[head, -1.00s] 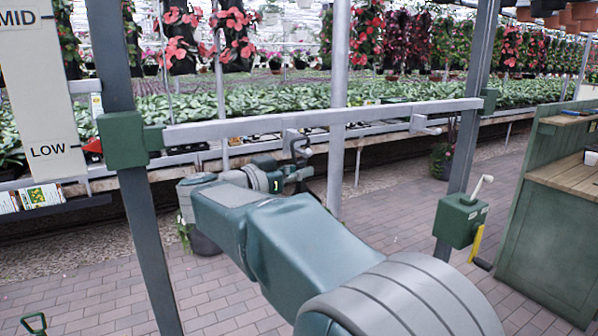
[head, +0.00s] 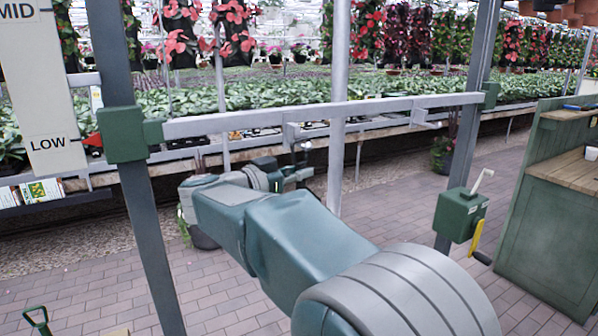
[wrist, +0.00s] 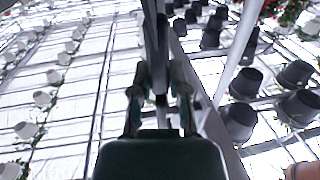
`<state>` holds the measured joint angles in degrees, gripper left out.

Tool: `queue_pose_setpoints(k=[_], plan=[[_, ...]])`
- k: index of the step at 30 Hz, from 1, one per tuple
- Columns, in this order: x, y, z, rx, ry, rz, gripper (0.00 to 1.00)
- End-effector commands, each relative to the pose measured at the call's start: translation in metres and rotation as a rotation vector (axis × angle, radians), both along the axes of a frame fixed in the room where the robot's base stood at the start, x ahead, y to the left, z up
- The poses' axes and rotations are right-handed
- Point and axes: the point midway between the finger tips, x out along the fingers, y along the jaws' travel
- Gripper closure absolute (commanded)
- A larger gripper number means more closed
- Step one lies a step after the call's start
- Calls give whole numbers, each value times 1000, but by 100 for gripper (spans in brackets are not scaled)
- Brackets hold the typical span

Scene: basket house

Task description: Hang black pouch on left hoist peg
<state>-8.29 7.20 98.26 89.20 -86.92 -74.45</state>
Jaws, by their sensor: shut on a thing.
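My gripper (head: 303,166) is just below the hoist crossbar (head: 245,120), near the left peg (head: 291,131). In the wrist view, my gripper (wrist: 159,88) has its two fingers close together on a narrow dark strip that runs up out of the picture. This strip seems to be the edge of the black pouch (wrist: 152,28); its full shape does not show. In the head view my arm hides most of what hangs there. I cannot tell whether the pouch touches the peg. The right peg (head: 421,117) is bare.
Dark upright posts (head: 150,225) hold the crossbar at both ends. A green crank box (head: 460,214) is on the right post. A LOW/MID board (head: 50,100) stands at left, a green counter (head: 555,220) at right. Plant benches lie behind; brick floor is open in front.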

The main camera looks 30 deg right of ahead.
Motion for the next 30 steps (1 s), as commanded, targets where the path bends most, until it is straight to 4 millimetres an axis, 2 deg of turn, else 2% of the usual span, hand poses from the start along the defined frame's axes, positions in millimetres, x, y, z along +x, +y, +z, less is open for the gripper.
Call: queue_pose_setpoints(k=[1,3,14,17,20,30], plan=[[0,0,2,-2,-5,0,65],[0,0,2,-2,-5,0,38],[1,1,-2,1,3,0,38],[0,7,-1,1,2,2,38],[-3,22,-1,0,1,5,38],[-16,91,-1,-1,-1,4,38]])
